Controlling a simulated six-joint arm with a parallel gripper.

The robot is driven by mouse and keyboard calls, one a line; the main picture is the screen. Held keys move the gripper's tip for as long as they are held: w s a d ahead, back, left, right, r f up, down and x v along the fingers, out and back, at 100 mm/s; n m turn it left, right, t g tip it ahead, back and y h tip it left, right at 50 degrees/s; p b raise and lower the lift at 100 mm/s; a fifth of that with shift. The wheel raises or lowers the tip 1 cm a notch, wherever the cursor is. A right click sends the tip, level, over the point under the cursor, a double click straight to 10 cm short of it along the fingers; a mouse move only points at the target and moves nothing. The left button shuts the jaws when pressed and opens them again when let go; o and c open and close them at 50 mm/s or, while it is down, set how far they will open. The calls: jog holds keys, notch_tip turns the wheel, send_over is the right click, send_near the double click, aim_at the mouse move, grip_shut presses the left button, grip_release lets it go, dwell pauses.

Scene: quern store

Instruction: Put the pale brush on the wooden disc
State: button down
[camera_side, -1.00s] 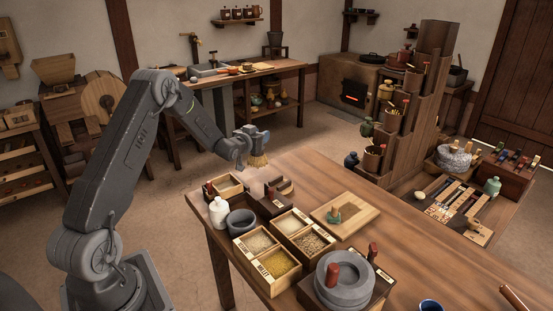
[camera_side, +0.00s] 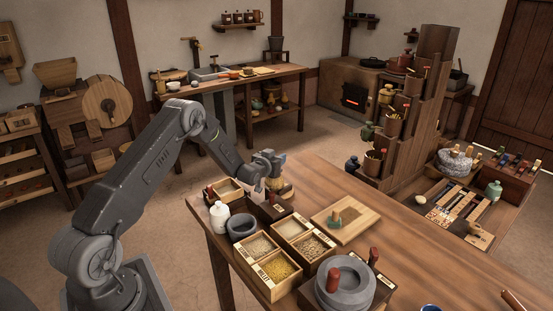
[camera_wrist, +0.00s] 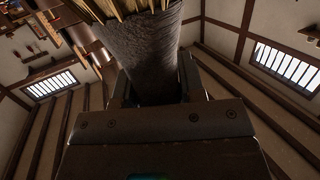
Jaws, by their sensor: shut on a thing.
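My gripper (camera_side: 270,165) is shut on the pale brush (camera_side: 285,192), over the far left corner of the table. In the wrist view the brush shows a dark, grooved binding between my fingers and pale straw bristles (camera_wrist: 130,8) at the top edge. In the side view the bristles point down, close to the dark wooden pieces there; I cannot tell whether they touch. A round wooden disc (camera_side: 107,104) with a peg stands upright at the far left, well away from the table. No flat disc shows clearly on the table; the brush and gripper hide part of that corner.
Near the brush stand a white bottle (camera_side: 220,217), a grey bowl (camera_side: 241,227) and a small open box (camera_side: 226,190). Grain boxes (camera_side: 275,275), a board (camera_side: 362,222) and a stone quern (camera_side: 346,285) stand nearer. The table's right middle (camera_side: 420,240) is clear.

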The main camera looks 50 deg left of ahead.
jog(key=shift+f, duration=0.2)
jog(key=shift+f, duration=0.4)
jog(key=c, duration=0.7)
grip_release()
